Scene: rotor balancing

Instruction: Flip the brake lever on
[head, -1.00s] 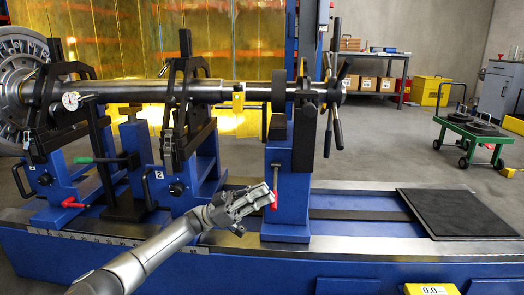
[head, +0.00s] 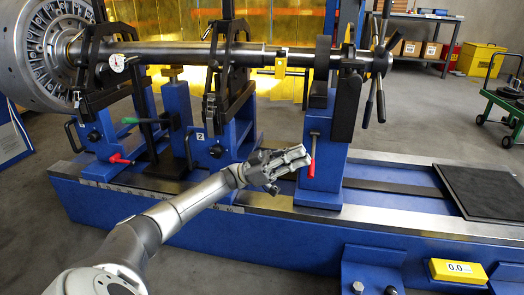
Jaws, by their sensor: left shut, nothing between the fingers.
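A lever with a red grip (head: 312,168) hangs down on the front of the blue post (head: 322,188) at the right end of the shaft. Which lever is the brake lever is not labelled in view. My left gripper (head: 302,157) is shut and empty, its fingertips just left of the red grip's upper part. I cannot tell whether they touch it. Another red-handled lever (head: 120,159) and a green-handled lever (head: 131,120) are on the stands further left. My right gripper is not in view.
The long shaft (head: 180,50) with a large bladed rotor (head: 32,50) lies across the blue machine bed (head: 250,240). A spoked handwheel (head: 378,64) is above right of the post. A black mat (head: 485,188) and a yellow display (head: 458,271) are at right.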

